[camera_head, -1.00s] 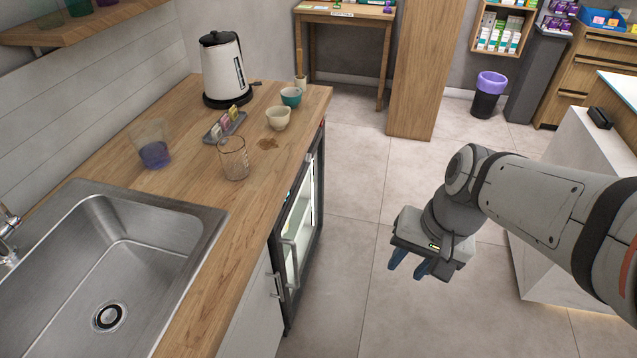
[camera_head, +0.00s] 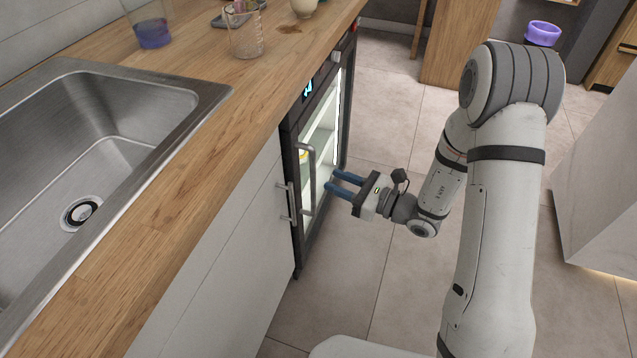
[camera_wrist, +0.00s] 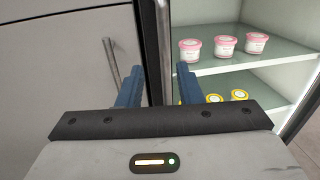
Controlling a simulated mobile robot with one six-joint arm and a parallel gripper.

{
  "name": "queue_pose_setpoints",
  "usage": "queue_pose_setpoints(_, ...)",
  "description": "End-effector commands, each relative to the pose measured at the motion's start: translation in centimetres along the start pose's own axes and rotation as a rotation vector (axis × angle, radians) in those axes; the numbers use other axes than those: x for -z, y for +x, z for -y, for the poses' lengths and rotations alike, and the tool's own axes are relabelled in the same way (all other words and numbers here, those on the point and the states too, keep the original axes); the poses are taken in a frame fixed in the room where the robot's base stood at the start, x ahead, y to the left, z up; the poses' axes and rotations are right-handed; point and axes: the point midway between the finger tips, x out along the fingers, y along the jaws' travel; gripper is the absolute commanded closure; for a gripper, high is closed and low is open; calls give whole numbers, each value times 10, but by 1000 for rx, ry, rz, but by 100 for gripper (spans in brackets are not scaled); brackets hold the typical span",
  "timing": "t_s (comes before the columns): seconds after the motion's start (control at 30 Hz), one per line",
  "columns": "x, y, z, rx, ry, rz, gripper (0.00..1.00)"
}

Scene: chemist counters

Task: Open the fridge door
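The fridge (camera_head: 330,125) is built in under the counter, with a dark frame and a lit glass front. Its door looks shut. The grey vertical door handle (camera_head: 308,180) is at the door's near side. My gripper (camera_head: 331,180) is open, its two blue fingers pointing at the door just right of the handle in the head view. In the wrist view the fingers (camera_wrist: 158,85) stand apart, with the dark door frame (camera_wrist: 150,45) and a grey vertical strip, likely the handle, between them. I cannot tell the exact gap to the handle.
A white cabinet (camera_head: 215,250) with its own handle (camera_head: 285,203) adjoins the fridge on the near side. The wooden counter (camera_head: 200,140) with a sink (camera_head: 110,130) and a beaker (camera_head: 245,38) is above. Pink-lidded tubs (camera_wrist: 226,45) stand on a fridge shelf. The floor (camera_head: 360,270) is clear.

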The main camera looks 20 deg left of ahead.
Motion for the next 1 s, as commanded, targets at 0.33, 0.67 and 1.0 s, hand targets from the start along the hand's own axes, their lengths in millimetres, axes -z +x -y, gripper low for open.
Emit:
queue_pose_setpoints(0.33, 8, 42, 4, 21, 12, 7, 68)
queue_pose_setpoints(0.67, 7, 77, 5, 22, 14, 6, 68)
queue_pose_setpoints(1.0, 6, 79, 6, 23, 14, 5, 73)
